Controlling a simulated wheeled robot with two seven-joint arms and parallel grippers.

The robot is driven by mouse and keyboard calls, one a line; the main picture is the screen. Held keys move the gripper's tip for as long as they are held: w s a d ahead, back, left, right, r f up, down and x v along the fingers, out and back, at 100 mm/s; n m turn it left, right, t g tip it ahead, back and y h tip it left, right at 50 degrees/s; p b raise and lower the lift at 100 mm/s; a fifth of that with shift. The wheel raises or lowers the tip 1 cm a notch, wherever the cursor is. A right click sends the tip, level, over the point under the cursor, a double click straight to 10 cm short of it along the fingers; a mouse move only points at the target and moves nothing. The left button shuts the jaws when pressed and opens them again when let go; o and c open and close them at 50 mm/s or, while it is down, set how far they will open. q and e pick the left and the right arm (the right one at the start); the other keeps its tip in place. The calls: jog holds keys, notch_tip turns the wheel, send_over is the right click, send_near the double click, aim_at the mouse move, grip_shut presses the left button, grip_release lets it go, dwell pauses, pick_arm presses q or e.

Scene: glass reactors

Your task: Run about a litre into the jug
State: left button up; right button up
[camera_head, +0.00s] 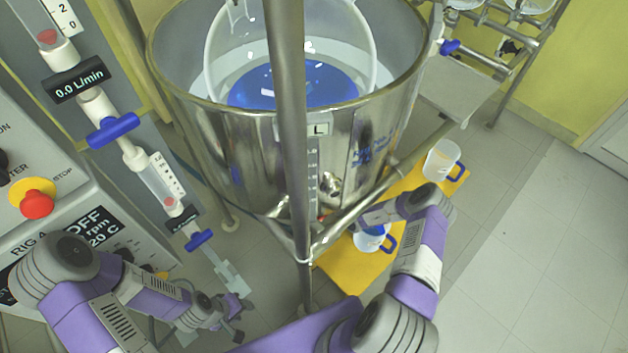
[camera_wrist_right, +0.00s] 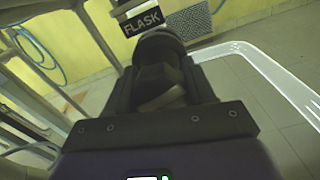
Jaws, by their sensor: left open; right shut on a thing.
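The steel vessel (camera_head: 235,150) holds blue liquid (camera_head: 300,85) behind an upright steel post. A clear jug (camera_head: 368,243) with a blue handle stands below the vessel's front right side. Blue shows in it, but my right arm partly covers it. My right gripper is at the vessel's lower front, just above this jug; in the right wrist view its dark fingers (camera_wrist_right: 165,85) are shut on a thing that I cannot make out. My left gripper (camera_head: 232,318) is open and empty, low at the left, away from the jug.
A second clear jug (camera_head: 441,160) with a blue handle stands farther back on the yellow mat (camera_head: 345,275). Flow meters with blue valves (camera_head: 112,131) and a control box with a red stop button (camera_head: 37,204) stand at the left. The floor at right is clear.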

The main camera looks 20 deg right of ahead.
jog(key=shift+m, duration=1.3)
jog(key=o, duration=1)
